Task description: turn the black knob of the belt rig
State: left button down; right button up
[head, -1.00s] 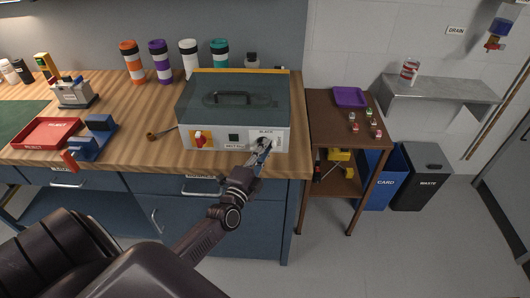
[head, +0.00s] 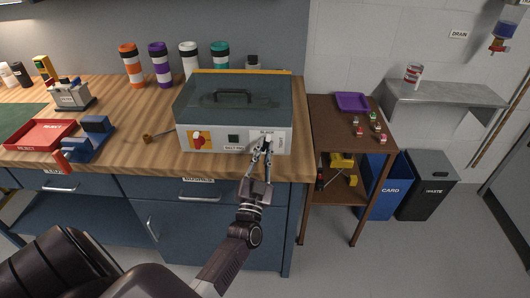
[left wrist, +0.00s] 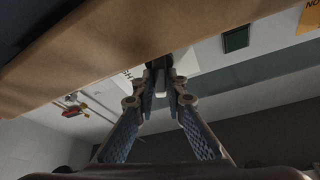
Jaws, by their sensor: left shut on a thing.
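The belt rig (head: 215,138) is a pale box with a dark glassy lid and a handle, standing at the bench's right end. Its front panel has a red switch on a yellow plate at left, a small dark green button and a white label at right. My left gripper (head: 265,143) is at that label and mostly covers the knob in the head view. In the left wrist view the black knob (left wrist: 161,64) shows as a dark piece between the fingertips, and the gripper (left wrist: 160,82) is shut on it. My right gripper is not in view.
Several tumblers (head: 160,64) stand behind. A brown shelf cart (head: 325,111) stands close on the right.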

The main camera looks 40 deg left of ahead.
pick_arm(q)
jog(key=shift+s+f+n+g+y+b, duration=0.1)
jog(key=shift+n+g+y+b, duration=0.2)
jog(key=shift+n+y, duration=0.9)
jog(key=shift+f+n+g+y+b, duration=0.1)
jog(key=shift+n+g+y+b, duration=0.2)
jog(key=shift+n, duration=1.7)
jog(key=shift+a, duration=0.1)
jog(key=c, duration=2)
grip_release()
jog(key=shift+c, duration=0.2)
jog(key=shift+o, duration=0.4)
jog(key=shift+r, duration=0.1)
jog(key=v, duration=0.7)
jog(key=shift+s, duration=0.25)
